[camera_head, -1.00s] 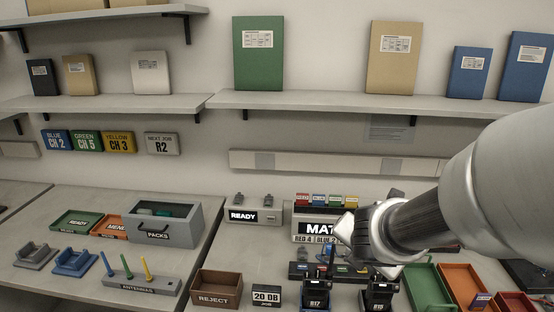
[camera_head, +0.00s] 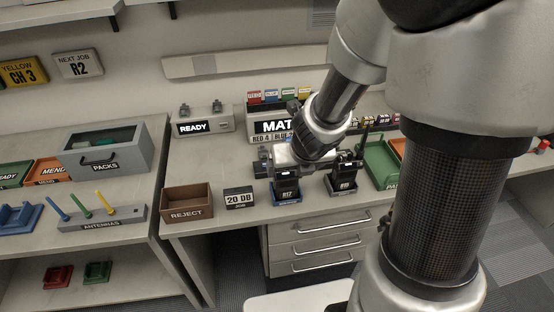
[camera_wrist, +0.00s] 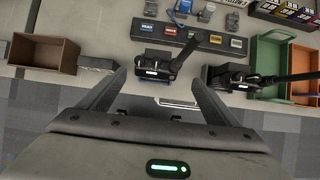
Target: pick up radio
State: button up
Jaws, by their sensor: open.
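Two black handheld radios stand in holders near the front edge of the right bench. The left radio, labelled R17 (camera_head: 286,189), shows in the wrist view as a dark body (camera_wrist: 153,66) with its antenna slanting up right. The second radio (camera_head: 345,184) stands to its right, and in the wrist view (camera_wrist: 226,78) its antenna points right. My gripper (camera_wrist: 158,82) is open and empty, its fingers spread on either side of the R17 radio's line. In the head view it hangs just above and behind R17, partly hiding the bench there. Contact is not visible.
A brown REJECT bin (camera_head: 187,203) and a 20 DB block (camera_head: 239,198) stand left of R17. Green (camera_head: 381,166) and orange trays lie to the right. A strip with coloured labels (camera_wrist: 205,38) lies behind the radios. Drawers (camera_head: 318,243) are below the bench edge.

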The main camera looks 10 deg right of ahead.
aim_at(291, 172)
jog(key=b+x, duration=0.1)
jog(key=x, duration=0.3)
jog(key=shift+b, duration=0.4)
jog(key=b+x, duration=0.1)
jog(key=x, duration=0.2)
jog(key=b+x, duration=0.1)
jog(key=x, duration=0.1)
jog(key=shift+w+a+b, duration=0.25)
jog(key=shift+a+b, duration=0.1)
